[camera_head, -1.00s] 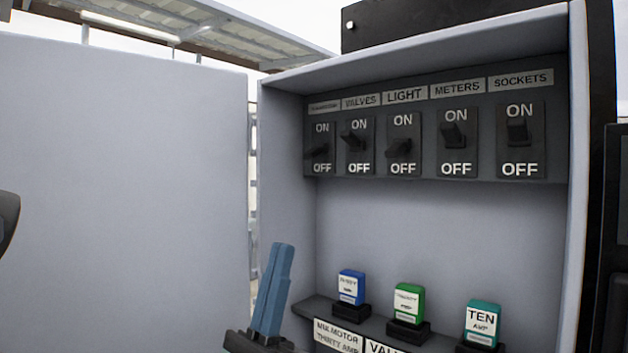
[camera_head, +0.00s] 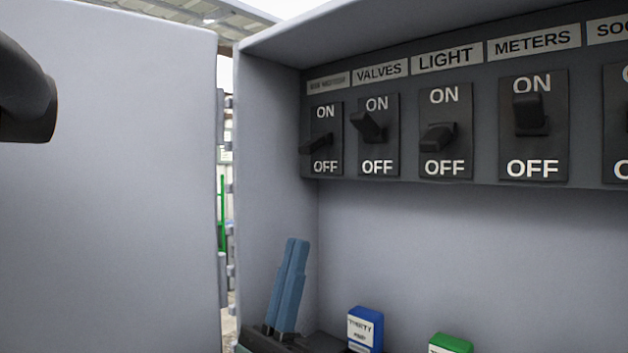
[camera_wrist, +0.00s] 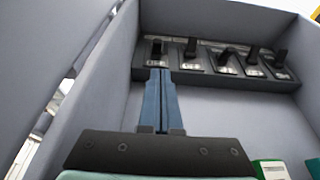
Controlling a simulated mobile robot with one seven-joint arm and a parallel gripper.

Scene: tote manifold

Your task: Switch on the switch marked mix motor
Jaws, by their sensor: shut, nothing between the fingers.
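The mix motor switch (camera_head: 320,143) is the leftmost of the row in the cabinet, under a small label that is hard to read. Its lever points down toward OFF. My gripper (camera_head: 297,241) shows as two blue fingers pressed together, shut and empty. It points up and stands below and a little left of that switch, apart from it. In the wrist view the fingertips (camera_wrist: 160,71) reach up toward the left end of the switch row, just below the leftmost switch (camera_wrist: 156,48).
To the right are the valves switch (camera_head: 370,125), lever up, the light switch (camera_head: 438,137), lever down, and the meters switch (camera_head: 531,115), lever up. A blue fuse (camera_head: 365,328) and a green fuse (camera_head: 450,344) sit below. The open door (camera_head: 120,180) stands at left.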

